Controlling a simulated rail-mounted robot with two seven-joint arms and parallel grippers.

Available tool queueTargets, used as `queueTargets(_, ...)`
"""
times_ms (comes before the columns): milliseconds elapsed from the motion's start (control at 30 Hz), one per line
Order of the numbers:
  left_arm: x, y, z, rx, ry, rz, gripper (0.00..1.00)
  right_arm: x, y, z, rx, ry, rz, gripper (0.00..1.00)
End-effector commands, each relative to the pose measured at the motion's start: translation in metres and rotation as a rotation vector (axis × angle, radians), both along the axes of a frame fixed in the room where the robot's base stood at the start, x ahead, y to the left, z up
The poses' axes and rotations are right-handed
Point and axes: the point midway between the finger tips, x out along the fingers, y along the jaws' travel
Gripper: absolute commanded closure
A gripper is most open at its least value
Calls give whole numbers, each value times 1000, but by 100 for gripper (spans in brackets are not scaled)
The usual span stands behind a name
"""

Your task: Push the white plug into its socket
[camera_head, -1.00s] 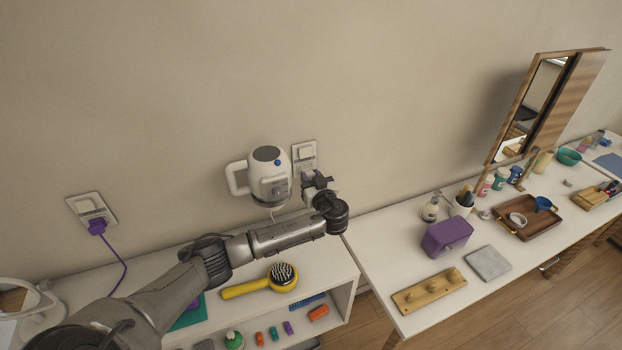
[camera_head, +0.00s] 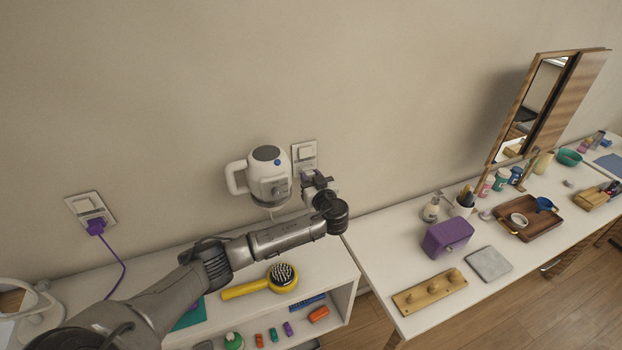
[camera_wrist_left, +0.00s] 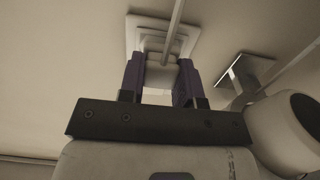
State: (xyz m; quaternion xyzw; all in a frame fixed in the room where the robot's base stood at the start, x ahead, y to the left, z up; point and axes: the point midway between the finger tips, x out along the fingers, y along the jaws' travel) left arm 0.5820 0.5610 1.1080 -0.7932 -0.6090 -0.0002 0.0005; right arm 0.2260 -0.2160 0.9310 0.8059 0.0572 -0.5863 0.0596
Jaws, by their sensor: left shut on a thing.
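The wall socket (camera_head: 304,156), a pale plate with a switch, is on the wall just right of the white appliance. My left gripper (camera_head: 311,175) is at the lower part of this plate. In the left wrist view, its two purple fingers are shut on the white plug (camera_wrist_left: 160,74), in front of the socket plate (camera_wrist_left: 133,34). A pale cord (camera_wrist_left: 176,25) crosses in front of the plate. The plug is hidden in the head view, and I cannot tell how deep it sits in the socket. My right gripper is not in view.
A white appliance with a handle (camera_head: 268,178) is close left of my gripper. Another socket (camera_head: 82,205) at left holds a purple plug (camera_head: 96,227). A yellow brush (camera_head: 245,290) lies on the shelf top below my arm. A purple box (camera_head: 447,237) stands on the right counter.

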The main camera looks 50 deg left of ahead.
Motion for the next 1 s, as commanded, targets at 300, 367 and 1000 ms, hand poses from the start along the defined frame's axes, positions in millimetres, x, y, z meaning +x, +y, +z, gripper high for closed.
queueTargets(300, 1, 5, -1, 0, 0, 1, 90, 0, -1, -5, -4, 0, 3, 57)
queueTargets(367, 2, 6, -1, 0, 0, 1, 90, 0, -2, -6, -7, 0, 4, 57)
queueTargets(1000, 3, 11, 0, 0, 0, 1, 39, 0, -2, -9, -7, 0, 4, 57)
